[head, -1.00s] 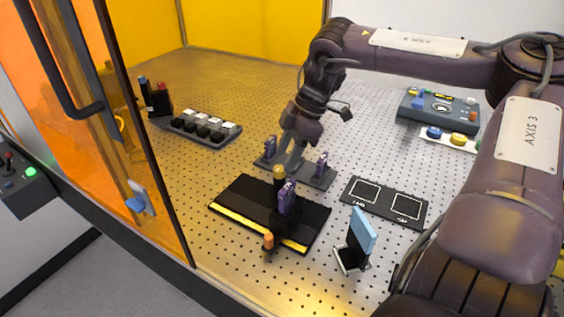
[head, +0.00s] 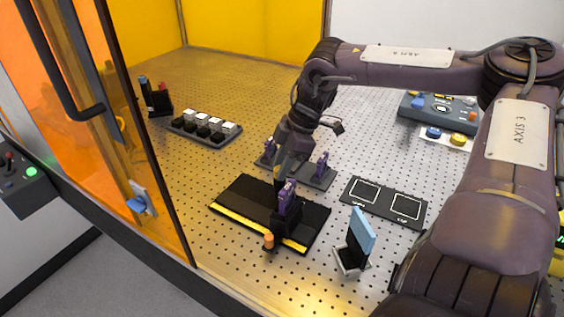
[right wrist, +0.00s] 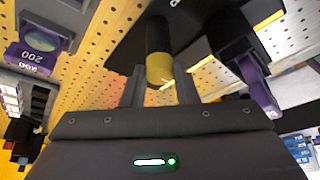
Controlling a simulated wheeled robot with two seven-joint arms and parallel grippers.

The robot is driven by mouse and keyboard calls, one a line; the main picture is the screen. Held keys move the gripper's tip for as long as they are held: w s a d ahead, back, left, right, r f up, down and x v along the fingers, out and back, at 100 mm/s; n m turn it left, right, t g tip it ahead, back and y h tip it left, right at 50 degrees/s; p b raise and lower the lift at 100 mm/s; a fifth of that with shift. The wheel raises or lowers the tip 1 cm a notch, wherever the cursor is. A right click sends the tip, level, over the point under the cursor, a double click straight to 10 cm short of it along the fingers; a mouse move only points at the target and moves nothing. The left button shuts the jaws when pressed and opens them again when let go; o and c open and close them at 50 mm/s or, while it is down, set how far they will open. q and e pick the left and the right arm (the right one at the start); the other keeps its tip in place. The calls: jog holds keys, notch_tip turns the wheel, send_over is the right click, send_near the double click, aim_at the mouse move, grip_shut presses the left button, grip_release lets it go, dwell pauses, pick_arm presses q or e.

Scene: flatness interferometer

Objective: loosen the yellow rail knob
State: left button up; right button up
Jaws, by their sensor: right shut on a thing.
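The yellow rail knob (right wrist: 159,68) sits on a dark post between the two fingers of my right gripper (right wrist: 160,84) in the right wrist view. The fingers are shut on it. In the head view my right gripper (head: 280,178) reaches down at the back of the black rail plate (head: 240,190) and largely hides the knob. A carriage with a purple holder (head: 288,198) stands on the plate just in front of the gripper. My left gripper is not in view.
A grey base (head: 318,180) with two purple holders stands close behind the gripper. An orange knob (head: 268,240) is at the plate's front edge. A blue panel on a stand (head: 361,232) and a two-square dark mat (head: 385,203) lie right.

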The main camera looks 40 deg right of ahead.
jog(key=shift+n, duration=0.3)
jog(key=shift+n+g, duration=0.4)
jog(key=shift+n, duration=0.4)
jog(key=n+g, duration=0.1)
jog(key=n, duration=0.1)
jog(key=shift+w+d+n, duration=0.1)
jog(key=shift+w+n, duration=0.05)
jog(key=shift+n, duration=0.15)
jog(key=n+g, duration=0.1)
jog(key=n, duration=0.2)
jog(key=shift+w+r+n, duration=0.1)
jog(key=shift+n, duration=0.2)
jog(key=n+g+p, duration=0.1)
jog(key=n, duration=0.1)
jog(key=shift+n, duration=0.4)
jog(key=shift+w+r+n+g, duration=0.1)
jog(key=shift+n+g, duration=0.3)
jog(key=n+p, duration=0.2)
jog(key=p, duration=0.2)
jog(key=n+g+h+p, duration=0.1)
jog(key=n+p, duration=0.1)
jog(key=p, duration=0.1)
jog(key=shift+w+a+r+n+p, duration=0.1)
jog(key=shift+a+n+p, duration=0.1)
jog(key=shift+n+p, duration=0.2)
jog(key=shift+n+h+p, duration=0.4)
jog(key=shift+p, duration=0.1)
jog(key=shift+f, duration=0.2)
